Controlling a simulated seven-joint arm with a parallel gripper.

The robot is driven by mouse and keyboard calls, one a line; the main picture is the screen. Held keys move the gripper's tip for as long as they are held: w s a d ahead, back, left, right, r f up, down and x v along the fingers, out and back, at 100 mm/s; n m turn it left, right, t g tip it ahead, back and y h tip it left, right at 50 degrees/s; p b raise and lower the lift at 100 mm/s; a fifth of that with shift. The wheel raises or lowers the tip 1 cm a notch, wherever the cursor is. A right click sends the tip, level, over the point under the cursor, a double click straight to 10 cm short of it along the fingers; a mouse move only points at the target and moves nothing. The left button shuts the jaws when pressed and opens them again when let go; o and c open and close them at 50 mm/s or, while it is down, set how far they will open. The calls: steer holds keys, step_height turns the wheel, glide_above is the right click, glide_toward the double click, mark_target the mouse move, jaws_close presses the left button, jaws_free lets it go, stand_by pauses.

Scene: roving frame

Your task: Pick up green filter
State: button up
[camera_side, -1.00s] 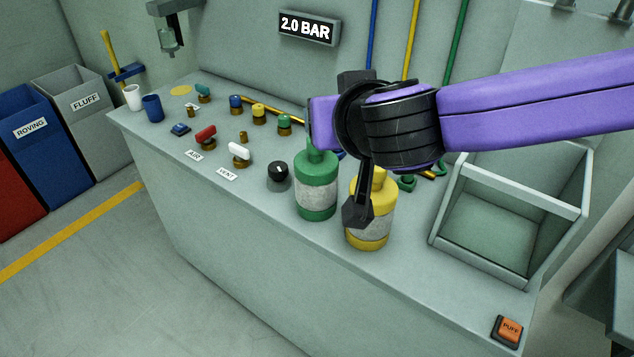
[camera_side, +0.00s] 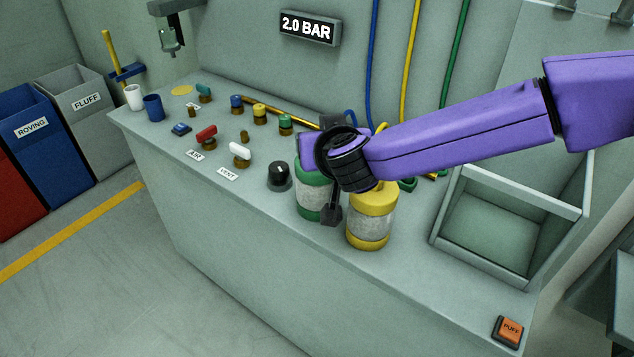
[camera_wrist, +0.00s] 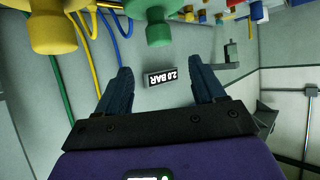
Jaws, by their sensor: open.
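The green filter (camera_side: 311,196) is an upright bottle with a green top and base and a grey middle band. It stands on the bench, left of the yellow filter (camera_side: 372,225). My gripper (camera_side: 331,170) is in front of the green filter and hides its top and right side in the side view. In the wrist view my gripper (camera_wrist: 161,72) is open with nothing between its fingers. That view is upside down; the green filter's top (camera_wrist: 158,30) shows beyond the fingertips, near the top edge. The yellow filter's top (camera_wrist: 52,32) is at upper left.
The yellow filter stands close to the right of my gripper. A black knob (camera_side: 279,177) is left of the green filter. An open grey bin (camera_side: 505,270) is at right. Valves (camera_side: 207,138) and hoses (camera_side: 408,70) are behind. The front bench strip is clear.

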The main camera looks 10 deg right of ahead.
glide_above(317, 175)
steer(key=w, duration=0.2)
steer(key=shift+w+d+f, duration=0.1)
steer(key=shift+d+f, duration=0.1)
steer(key=shift+f, duration=0.85)
steer(key=shift+w+d+f, duration=0.1)
steer(key=shift+d+f, duration=0.05)
steer(key=shift+f, duration=0.9)
jaws_close()
